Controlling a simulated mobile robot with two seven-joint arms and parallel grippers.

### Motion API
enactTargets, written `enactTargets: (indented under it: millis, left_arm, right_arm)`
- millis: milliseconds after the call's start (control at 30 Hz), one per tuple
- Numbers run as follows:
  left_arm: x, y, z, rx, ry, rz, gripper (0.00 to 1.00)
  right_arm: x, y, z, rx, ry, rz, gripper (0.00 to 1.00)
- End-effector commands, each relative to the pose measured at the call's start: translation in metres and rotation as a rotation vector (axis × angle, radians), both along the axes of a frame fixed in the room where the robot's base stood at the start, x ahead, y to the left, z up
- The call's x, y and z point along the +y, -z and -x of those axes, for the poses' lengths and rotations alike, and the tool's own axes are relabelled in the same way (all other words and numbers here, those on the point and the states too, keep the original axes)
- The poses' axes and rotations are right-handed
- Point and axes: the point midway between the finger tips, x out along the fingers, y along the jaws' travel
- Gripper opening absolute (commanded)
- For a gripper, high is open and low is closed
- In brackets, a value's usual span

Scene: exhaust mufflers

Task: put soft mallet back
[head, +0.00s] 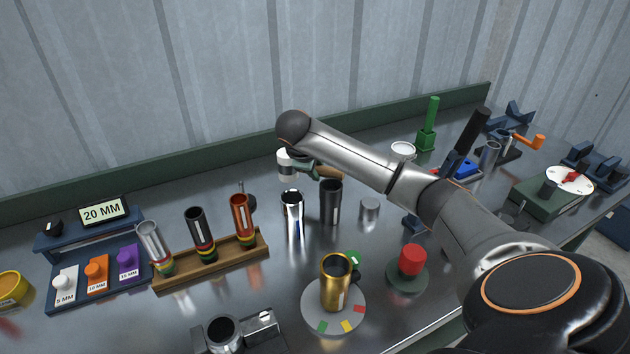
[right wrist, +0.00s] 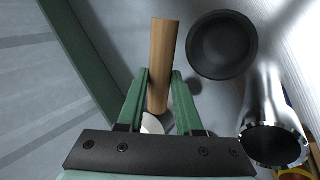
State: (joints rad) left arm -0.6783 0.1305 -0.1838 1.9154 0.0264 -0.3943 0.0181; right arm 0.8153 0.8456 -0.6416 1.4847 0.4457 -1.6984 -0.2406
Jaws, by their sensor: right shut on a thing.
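My right gripper (head: 314,170) has green fingers and reaches down behind the chrome and black tubes near the back of the bench. In the right wrist view the fingers (right wrist: 160,88) are shut on the wooden handle (right wrist: 160,50) of the soft mallet. The handle also shows in the head view (head: 329,173), partly behind my right arm. A pale round part, likely the mallet's head (right wrist: 152,124), shows between the fingers near the palm, mostly hidden. I cannot tell whether the mallet touches the bench. My left gripper is not in view.
A chrome tube (head: 292,215) and a black tube (head: 331,203) stand close in front of my right gripper. A wooden rack (head: 213,262) with several tubes stands left. A gold tube (head: 335,285) stands on a turntable in front. A green ledge (head: 200,166) runs along the back.

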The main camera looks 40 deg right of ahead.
Motion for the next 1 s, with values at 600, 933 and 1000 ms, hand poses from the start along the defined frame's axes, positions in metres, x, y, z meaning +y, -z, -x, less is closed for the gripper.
enactTargets:
  millis: [600, 933, 1000]
  left_arm:
    - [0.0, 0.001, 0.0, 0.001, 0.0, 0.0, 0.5]
    - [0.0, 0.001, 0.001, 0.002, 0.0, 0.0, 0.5]
    - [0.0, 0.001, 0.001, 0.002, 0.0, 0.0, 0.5]
  right_arm:
    - [-0.011, 0.053, -0.017, -0.005, -0.001, 0.001, 0.0]
    - [-0.011, 0.055, -0.016, -0.001, -0.001, 0.001, 0.38]
    - [-0.011, 0.055, -0.016, -0.001, -0.001, 0.001, 0.46]
